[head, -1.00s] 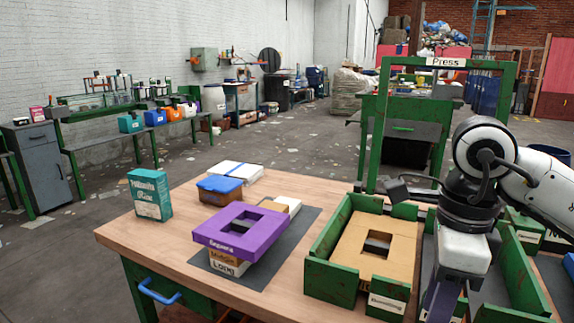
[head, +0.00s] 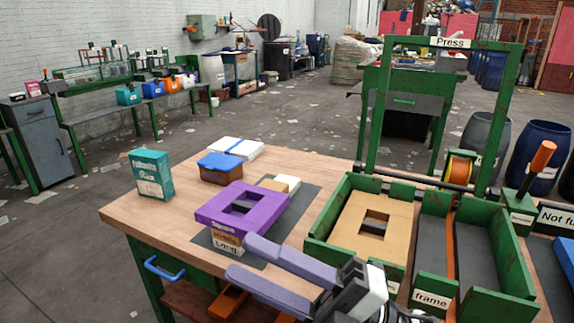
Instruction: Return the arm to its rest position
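My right gripper (head: 242,258) is in the lower middle of the head view, in front of the purple frame, with its fingers pointing left. Its two lavender fingers are apart with nothing between them. My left gripper is not in view. The purple frame (head: 211,213) with a square hole lies on a small stack of boxes (head: 228,246) on a dark mat (head: 298,211). A tan frame (head: 348,235) lies in the left bay of the green tray (head: 322,217). The dark bay (head: 428,246) beside it looks empty.
A teal box (head: 152,175) stands at the table's left. A blue-lidded box (head: 220,168) and a white book (head: 235,148) lie behind the purple frame. The green press (head: 380,110) rises behind the tray. An orange-handled lever (head: 538,160) stands at the right.

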